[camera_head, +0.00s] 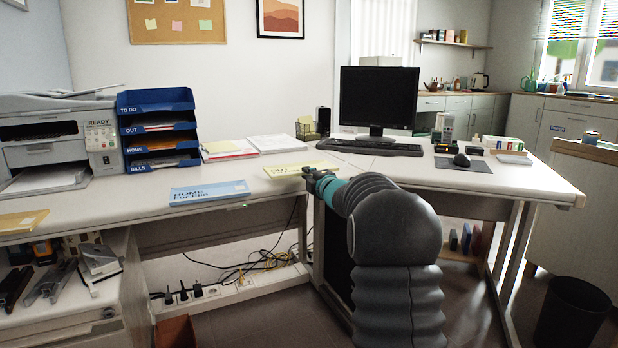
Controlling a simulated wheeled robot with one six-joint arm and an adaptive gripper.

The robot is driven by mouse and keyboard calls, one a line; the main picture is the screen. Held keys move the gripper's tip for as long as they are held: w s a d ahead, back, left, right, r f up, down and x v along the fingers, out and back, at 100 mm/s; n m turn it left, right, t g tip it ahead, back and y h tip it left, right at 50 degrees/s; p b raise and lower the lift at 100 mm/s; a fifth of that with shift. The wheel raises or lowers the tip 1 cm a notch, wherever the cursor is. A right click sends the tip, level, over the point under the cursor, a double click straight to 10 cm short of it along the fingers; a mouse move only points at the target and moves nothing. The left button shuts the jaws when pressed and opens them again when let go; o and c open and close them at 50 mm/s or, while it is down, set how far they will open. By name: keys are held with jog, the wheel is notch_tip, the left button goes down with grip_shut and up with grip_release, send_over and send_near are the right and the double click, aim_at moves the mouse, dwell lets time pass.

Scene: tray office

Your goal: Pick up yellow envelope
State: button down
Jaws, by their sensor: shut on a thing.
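A pale yellow envelope (290,170) with printing along its near edge is at the desk's front edge, left of the monitor. My gripper (311,176) is at the envelope's near right corner and is shut on it. My arm comes in from the lower right and its teal wrist hides part of the grip. The envelope looks roughly level; I cannot tell whether it touches the desk or is slightly raised. Another yellow item (22,219), possibly an envelope, lies at the far left below the printer.
A blue envelope (209,192) marked HOME lies left of the yellow one. Behind are paper stacks (281,144), a keyboard (369,147) and a monitor (378,98). A blue tray rack (128,97) stands beside the printer (60,140). The right desk front is clear.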

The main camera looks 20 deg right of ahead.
jog(key=shift+f, duration=0.1)
jog(key=s+r, duration=0.2)
jog(key=s, duration=0.5)
jog(key=s+r, duration=0.3)
jog(key=s, duration=0.4)
jog(key=shift+d, duration=0.2)
